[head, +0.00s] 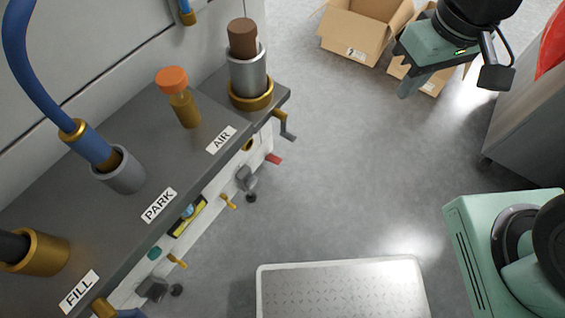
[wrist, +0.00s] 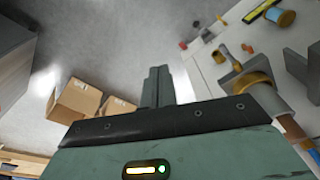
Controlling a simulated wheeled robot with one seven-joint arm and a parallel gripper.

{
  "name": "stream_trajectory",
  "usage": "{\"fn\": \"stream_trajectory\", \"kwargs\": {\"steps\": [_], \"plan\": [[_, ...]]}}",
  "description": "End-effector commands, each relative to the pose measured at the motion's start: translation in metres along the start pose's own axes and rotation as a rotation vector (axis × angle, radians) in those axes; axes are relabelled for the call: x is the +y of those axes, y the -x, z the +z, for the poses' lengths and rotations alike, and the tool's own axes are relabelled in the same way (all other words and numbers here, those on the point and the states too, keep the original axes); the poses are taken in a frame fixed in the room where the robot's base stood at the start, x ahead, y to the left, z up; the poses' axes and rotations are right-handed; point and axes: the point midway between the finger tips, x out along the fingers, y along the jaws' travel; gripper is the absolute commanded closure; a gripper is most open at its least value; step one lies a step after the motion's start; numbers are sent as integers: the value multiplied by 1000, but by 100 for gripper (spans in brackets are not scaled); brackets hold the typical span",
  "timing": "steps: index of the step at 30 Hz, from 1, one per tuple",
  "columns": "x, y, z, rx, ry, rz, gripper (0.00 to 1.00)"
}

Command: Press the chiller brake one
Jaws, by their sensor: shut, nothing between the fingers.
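No label in view names the chiller brake, and I cannot tell for sure which part it is. The white front panel (head: 208,208) under the grey counter carries small controls: a red lever (head: 273,159), a grey crank (head: 286,127), yellow handles (head: 228,201), a teal knob (head: 155,253), a dark grey valve (head: 245,178) and a yellow-black part (head: 187,217). My gripper (head: 404,92) is shut and empty at the upper right, over the floor and well apart from the panel. In the wrist view the closed fingers (wrist: 158,86) point away, with the panel (wrist: 212,62) on their right.
Cardboard boxes (head: 362,28) stand on the floor behind my gripper. A grey cabinet (head: 525,110) is at right.

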Motion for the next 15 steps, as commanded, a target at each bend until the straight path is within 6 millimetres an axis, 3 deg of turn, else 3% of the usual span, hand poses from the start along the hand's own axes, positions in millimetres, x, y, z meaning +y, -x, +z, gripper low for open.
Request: {"fn": "stream_trajectory", "kwargs": {"steps": [1,15], "plan": [[8,-28,0,4,-22,4,100],[74,-166,-33,41,-192,58,100]]}}
